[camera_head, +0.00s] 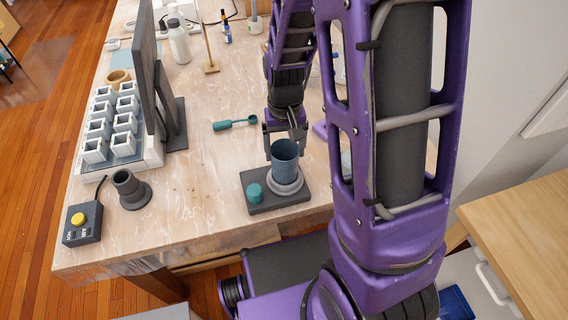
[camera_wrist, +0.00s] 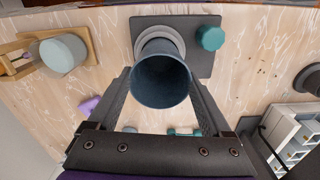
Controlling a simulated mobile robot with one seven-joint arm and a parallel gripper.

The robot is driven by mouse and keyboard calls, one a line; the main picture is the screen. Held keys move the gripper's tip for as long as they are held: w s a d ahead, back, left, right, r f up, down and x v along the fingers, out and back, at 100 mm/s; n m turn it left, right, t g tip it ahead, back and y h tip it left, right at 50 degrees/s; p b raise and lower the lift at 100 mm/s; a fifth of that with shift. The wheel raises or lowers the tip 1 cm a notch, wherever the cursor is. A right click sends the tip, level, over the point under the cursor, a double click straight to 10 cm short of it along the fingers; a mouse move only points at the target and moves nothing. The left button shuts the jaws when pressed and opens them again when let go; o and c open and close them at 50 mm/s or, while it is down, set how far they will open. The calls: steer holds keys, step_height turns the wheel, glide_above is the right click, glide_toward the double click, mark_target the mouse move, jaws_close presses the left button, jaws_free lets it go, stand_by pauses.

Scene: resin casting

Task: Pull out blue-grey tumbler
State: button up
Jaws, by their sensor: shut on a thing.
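The blue-grey tumbler (camera_head: 285,156) stands over the pale round seat of a dark base plate (camera_head: 257,207) near the table's front edge. My gripper (camera_head: 286,143) reaches it from behind and is shut on it. In the wrist view the tumbler (camera_wrist: 161,79) shows its open mouth between the two fingers of my gripper (camera_wrist: 162,92), one finger on each side. It looks empty and about upright. The pale ring seat (camera_wrist: 160,42) shows behind it. I cannot tell whether the tumbler's bottom still sits in the ring.
A teal knob (camera_head: 254,190) stands on the plate beside the tumbler. A dark flared stand (camera_head: 130,188), a yellow-button box (camera_head: 80,222), a tray of white moulds (camera_head: 122,128) and a dark upright panel (camera_head: 147,70) stand at left.

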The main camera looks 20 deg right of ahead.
steer(key=shift+r, duration=0.1)
stand_by(0.3)
step_height(320, 180, up, 4)
steer(key=p, duration=0.3)
steer(key=shift+r, duration=0.25)
stand_by(0.3)
steer(key=shift+w, duration=0.1)
